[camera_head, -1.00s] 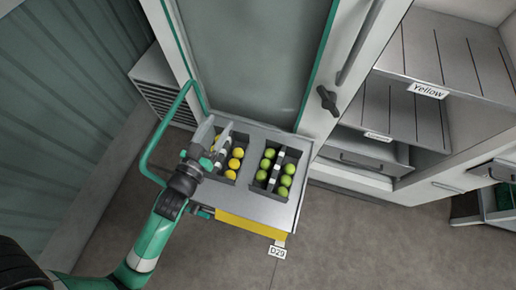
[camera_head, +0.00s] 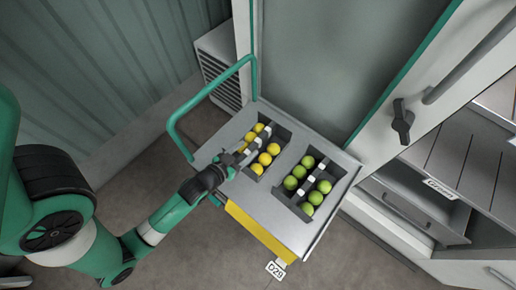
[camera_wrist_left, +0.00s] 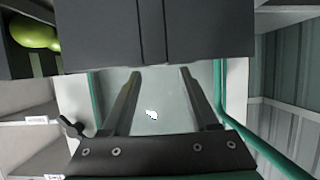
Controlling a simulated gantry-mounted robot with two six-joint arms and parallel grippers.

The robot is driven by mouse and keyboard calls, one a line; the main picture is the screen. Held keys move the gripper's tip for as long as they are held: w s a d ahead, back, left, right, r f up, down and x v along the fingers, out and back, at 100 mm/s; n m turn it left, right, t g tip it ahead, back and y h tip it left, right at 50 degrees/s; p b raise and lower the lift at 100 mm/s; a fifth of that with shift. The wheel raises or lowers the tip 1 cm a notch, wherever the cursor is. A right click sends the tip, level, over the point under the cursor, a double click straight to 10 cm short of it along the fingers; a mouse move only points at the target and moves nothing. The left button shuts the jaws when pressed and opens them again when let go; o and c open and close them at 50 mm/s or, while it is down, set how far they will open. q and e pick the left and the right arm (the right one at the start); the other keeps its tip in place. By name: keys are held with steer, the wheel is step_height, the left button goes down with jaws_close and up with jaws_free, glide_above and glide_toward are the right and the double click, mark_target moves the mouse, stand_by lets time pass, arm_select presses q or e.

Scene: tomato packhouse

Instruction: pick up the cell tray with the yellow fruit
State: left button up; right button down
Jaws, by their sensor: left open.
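The cell tray with yellow fruit (camera_head: 279,132) is a dark tray sunk in a grey cart top, with a pale bar along its middle and yellow fruit on both sides. My left gripper (camera_head: 237,158) is open at its left side, near the end of the bar, and partly hides that corner. In the left wrist view the open jaws (camera_wrist_left: 159,74) have nothing between them. A dark grey block fills the top there; I cannot tell for sure whether it is the tray. Contact is not clear. My right gripper is not in view.
A second dark tray with green fruit (camera_head: 308,183) sits to the right on the same cart (camera_head: 262,208). A green cart handle (camera_head: 195,103) curves at the left. A cabinet with a dark knob (camera_head: 402,121) and grey shelves (camera_head: 462,165) stands at the right.

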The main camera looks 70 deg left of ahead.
mark_target(255, 143)
arm_select(q)
steer(key=b+x, duration=0.1)
steer(key=x, duration=0.3)
steer(key=shift+w+f+b, duration=0.15)
steer(key=shift+w+b, duration=0.05)
steer(key=shift+b, duration=0.15)
steer(key=shift+w+a, duration=0.25)
steer(key=shift+w, duration=0.05)
jaws_close()
stand_by(0.8)
